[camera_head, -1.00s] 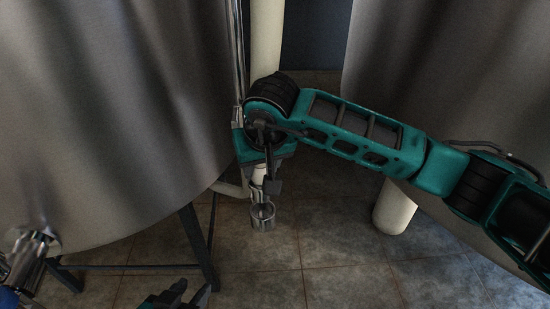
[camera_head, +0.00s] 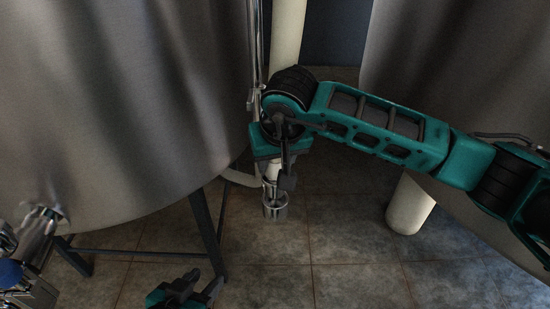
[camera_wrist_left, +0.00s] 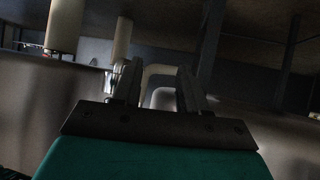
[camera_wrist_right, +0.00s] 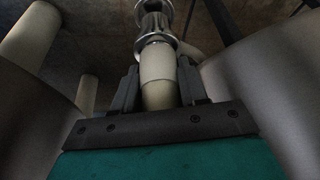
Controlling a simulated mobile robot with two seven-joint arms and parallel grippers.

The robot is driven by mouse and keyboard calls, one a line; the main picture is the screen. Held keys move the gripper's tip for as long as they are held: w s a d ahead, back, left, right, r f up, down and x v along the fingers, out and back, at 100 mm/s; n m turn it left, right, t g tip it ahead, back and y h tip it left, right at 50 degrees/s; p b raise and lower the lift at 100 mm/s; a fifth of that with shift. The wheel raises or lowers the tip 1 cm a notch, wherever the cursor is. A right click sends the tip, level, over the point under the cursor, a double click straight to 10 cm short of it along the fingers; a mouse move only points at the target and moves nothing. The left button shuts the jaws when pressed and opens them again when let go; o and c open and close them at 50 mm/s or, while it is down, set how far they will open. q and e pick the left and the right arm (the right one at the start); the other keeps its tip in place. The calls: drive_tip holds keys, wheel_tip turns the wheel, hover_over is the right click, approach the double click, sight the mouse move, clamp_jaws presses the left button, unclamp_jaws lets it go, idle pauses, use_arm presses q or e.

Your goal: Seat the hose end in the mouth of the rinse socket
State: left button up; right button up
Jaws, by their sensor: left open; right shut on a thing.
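My right gripper (camera_head: 277,172) is shut on the pale hose end (camera_wrist_right: 157,68), which points down in the head view. The rinse socket (camera_head: 275,209), a shiny metal cup, is directly below it. In the right wrist view the hose end lies between the two fingers and lines up with bright metal rings of the socket (camera_wrist_right: 153,22). Hose end and socket overlap in both views, so I cannot tell how far, if at all, the tip is inside the mouth. My left gripper (camera_head: 201,288) is open and empty, low in the head view; its spread fingers show in the left wrist view (camera_wrist_left: 158,92).
A large steel tank (camera_head: 120,110) fills the left, with a dark leg frame (camera_head: 207,235) and a metal valve fitting (camera_head: 38,225). Another tank (camera_head: 440,75) stands right, above a pale leg (camera_head: 409,205). A pale vertical pipe (camera_head: 288,35) rises behind my right wrist. Tiled floor is clear.

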sight(275, 180)
drive_tip(key=shift+f+b, duration=1.05)
drive_tip(key=shift+f, duration=0.45)
use_arm(q)
drive_tip(key=shift+w+d+f, duration=0.35)
use_arm(e)
drive_tip(key=shift+f, duration=1.25)
use_arm(q)
drive_tip(key=shift+s+f, duration=0.15)
drive_tip(key=shift+s, duration=0.05)
use_arm(e)
drive_tip(key=o, duration=1.3)
drive_tip(key=shift+o, duration=0.2)
